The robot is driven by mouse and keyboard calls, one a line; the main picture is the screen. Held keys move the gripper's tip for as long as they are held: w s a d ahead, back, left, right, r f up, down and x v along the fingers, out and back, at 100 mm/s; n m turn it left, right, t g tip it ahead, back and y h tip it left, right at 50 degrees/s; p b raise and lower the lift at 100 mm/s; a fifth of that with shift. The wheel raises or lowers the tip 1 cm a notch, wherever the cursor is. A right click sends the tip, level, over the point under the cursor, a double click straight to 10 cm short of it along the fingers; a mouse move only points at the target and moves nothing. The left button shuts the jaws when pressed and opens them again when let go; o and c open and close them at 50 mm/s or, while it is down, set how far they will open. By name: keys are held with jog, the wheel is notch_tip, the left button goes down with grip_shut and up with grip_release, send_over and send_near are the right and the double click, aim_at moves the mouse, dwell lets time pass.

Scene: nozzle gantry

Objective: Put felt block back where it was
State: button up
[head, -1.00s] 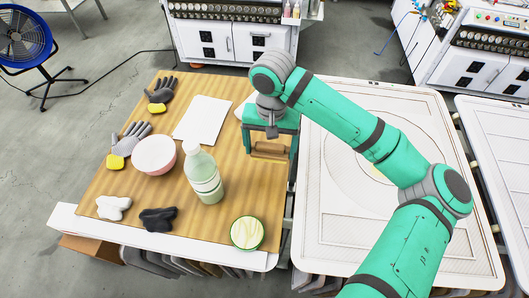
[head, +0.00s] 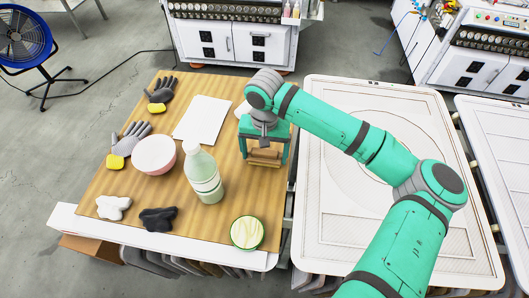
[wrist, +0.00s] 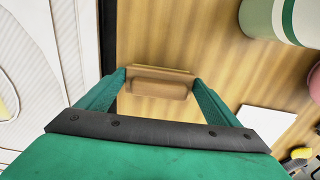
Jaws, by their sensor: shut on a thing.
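The felt block (head: 262,156) is a brown wooden block, and it sits between the fingers of my gripper (head: 264,160) near the right edge of the wooden table. In the wrist view the block (wrist: 158,84) spans the gap between both green fingertips of my gripper (wrist: 160,86), which are shut on it. The wood grain of the table shows below it. I cannot tell whether the block touches the tabletop or hangs just above it.
A white printing platen (head: 330,220) lies to the right. Bare wood surrounds the block's left side.

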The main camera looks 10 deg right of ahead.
aim_at(264, 153)
jog(key=o, duration=0.8)
jog(key=shift+f, duration=0.1)
notch_tip(264, 153, up, 12)
jog(key=shift+r, duration=0.15)
dwell(0.3)
